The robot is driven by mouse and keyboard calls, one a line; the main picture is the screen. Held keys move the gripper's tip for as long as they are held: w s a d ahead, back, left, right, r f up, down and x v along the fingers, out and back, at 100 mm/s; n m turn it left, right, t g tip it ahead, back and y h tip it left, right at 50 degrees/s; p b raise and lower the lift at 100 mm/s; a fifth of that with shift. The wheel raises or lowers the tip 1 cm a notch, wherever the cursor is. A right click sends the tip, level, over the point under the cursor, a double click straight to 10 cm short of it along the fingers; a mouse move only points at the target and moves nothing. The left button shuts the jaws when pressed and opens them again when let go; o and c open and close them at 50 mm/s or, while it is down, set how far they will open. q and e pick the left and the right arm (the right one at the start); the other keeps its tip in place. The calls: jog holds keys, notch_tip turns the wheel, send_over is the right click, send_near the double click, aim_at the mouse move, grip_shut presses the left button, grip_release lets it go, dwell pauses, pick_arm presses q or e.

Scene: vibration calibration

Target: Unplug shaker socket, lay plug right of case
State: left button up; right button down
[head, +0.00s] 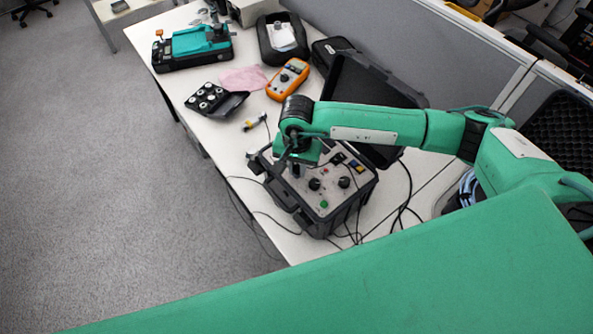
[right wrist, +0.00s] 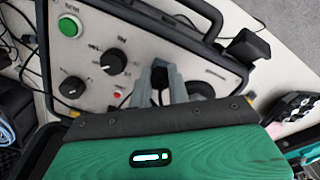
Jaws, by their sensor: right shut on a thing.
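The open black case (head: 350,215) stands on the white table with its grey control panel (head: 325,201) facing up. In the right wrist view the panel (right wrist: 95,88) shows black knobs, a green button and a small red part. My right gripper (head: 294,168) is over the panel's left part. In the right wrist view its grey fingers (right wrist: 165,84) are shut on a black plug (right wrist: 160,77) at the panel. Whether the plug is seated in the socket or just clear of it is hidden by the fingers. My left gripper is not in view.
The case lid (head: 372,82) stands open behind. Black cables run around the case and over the table's front edge. A small yellow-and-grey part (head: 254,122), a box of weights (head: 213,100), an orange meter (head: 288,79) and a pink cloth (head: 243,79) lie farther back.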

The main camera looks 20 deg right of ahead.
jog(key=shift+n+b, duration=1.5)
jog(key=shift+b, duration=0.15)
jog(key=shift+n+b, duration=1.9)
jog(key=shift+b, duration=0.35)
dwell(0.4)
dwell(0.5)
jog(key=shift+n+b, duration=0.5)
jog(key=shift+b, duration=0.2)
jog(key=shift+n+b, duration=1.6)
jog(key=shift+b, duration=0.15)
dwell(0.3)
jog(key=shift+d+f+b, duration=0.15)
jog(key=shift+b, duration=0.35)
